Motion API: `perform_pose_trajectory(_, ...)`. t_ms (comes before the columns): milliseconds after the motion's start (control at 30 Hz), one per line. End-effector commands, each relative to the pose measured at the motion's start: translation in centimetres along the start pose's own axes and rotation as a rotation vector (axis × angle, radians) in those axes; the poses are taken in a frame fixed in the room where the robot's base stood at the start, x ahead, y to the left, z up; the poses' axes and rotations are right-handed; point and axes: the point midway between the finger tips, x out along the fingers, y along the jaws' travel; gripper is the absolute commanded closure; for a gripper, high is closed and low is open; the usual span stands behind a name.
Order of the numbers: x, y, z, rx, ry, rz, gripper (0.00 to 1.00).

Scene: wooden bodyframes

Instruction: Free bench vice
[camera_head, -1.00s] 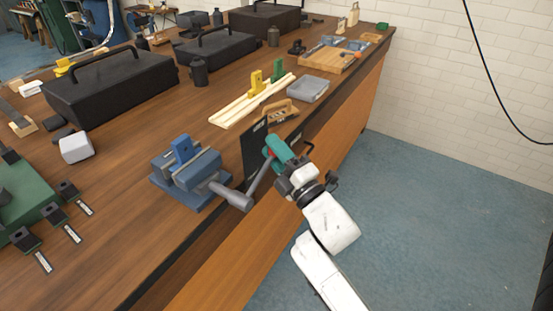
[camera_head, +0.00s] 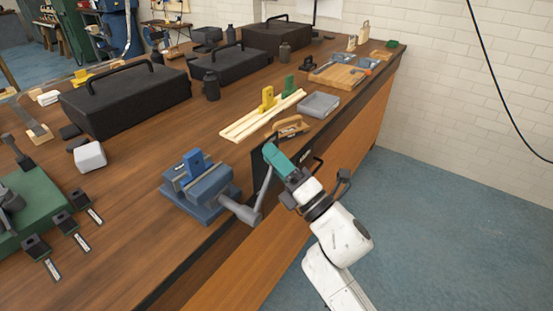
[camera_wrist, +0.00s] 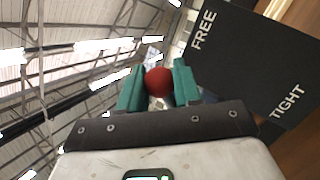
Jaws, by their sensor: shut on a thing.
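The blue-grey bench vice (camera_head: 203,187) stands at the bench's front edge, with a blue block (camera_head: 193,163) upright in its jaws. Its grey handle lever (camera_head: 265,190) rises from the screw end to my gripper (camera_head: 271,152). In the wrist view, my gripper's teal fingers (camera_wrist: 158,80) are shut on the handle's red knob (camera_wrist: 157,83). A black panel (camera_wrist: 250,60) marked FREE and TIGHT shows at the right there. In the head view the panel (camera_head: 258,168) is partly hidden behind the lever and gripper.
The wooden bench (camera_head: 140,170) carries black toolboxes (camera_head: 125,103), pale wooden rails (camera_head: 262,117), a grey tray (camera_head: 318,104) and a wood-handled tool (camera_head: 291,125) beyond my gripper. A green-based device (camera_head: 30,205) is at the left. The floor (camera_head: 450,220) at right is clear.

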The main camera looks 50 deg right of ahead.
Motion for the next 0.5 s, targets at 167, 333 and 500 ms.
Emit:
perform_pose_trajectory(167,0.07,0.23,-0.24,-0.002,0.006,0.006,1.0)
perform_pose_trajectory(333,0.07,0.23,-0.25,-0.001,0.006,0.006,0.59)
perform_pose_trajectory(500,0.05,0.17,-0.18,-0.001,0.004,0.005,0.43)
